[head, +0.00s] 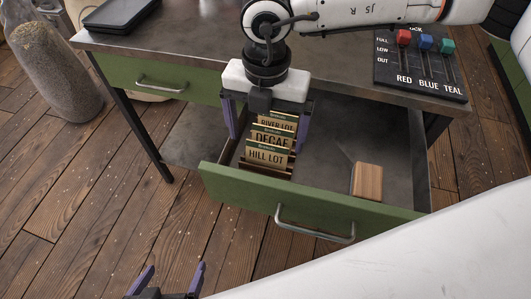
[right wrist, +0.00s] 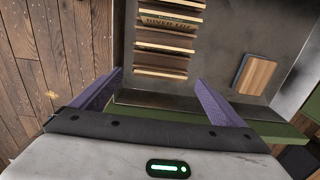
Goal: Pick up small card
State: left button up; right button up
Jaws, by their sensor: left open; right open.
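Several tan cards stand in a row in the left part of the open drawer (head: 310,205). The front card reads HILL LOT (head: 268,156), behind it DECAF (head: 272,139), then RIVER LOT (head: 277,124). I cannot tell which one is the small card. My right gripper (head: 266,143) is open above the row, one finger on each side of it in the head view. In the right wrist view the cards (right wrist: 165,46) show as edges beyond the open fingers (right wrist: 160,78), with nothing held. My left gripper (head: 172,270) is open and empty above the floor, low left.
A wooden block (head: 367,181) lies at the drawer's right; the drawer floor between is bare. The green drawer front has a metal handle (head: 315,228). A board with red, blue and teal sliders (head: 425,60) and a dark tray (head: 118,14) rest on the desktop. A sack (head: 55,75) stands left.

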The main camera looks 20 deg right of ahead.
aim_at(267, 144)
notch_tip(267, 144, down, 5)
jog(key=shift+d+f, duration=0.1)
jog(key=c, duration=1.1)
